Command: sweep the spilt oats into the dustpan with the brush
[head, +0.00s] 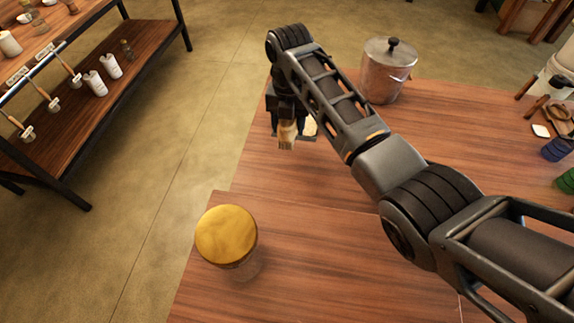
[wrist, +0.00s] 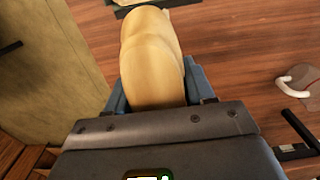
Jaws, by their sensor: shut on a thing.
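My gripper (head: 286,112) is shut on a tan brush (head: 287,135) above the far left part of the wooden table. In the wrist view the brush's smooth, pale wooden handle (wrist: 152,55) sits between the blue fingers and hides what lies beneath it. A pale patch (head: 310,126), perhaps oats, shows just right of the brush, partly behind my arm. A dark edge (head: 305,138) beside it may belong to the dustpan; most of it is hidden. I cannot tell whether the bristles touch anything.
A metal pot with a lid (head: 386,72) stands behind my arm. A jar with a yellow lid (head: 226,236) stands at the near left. Small items, including a blue one (head: 555,150), are at the right. The table's left edge is close to the brush.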

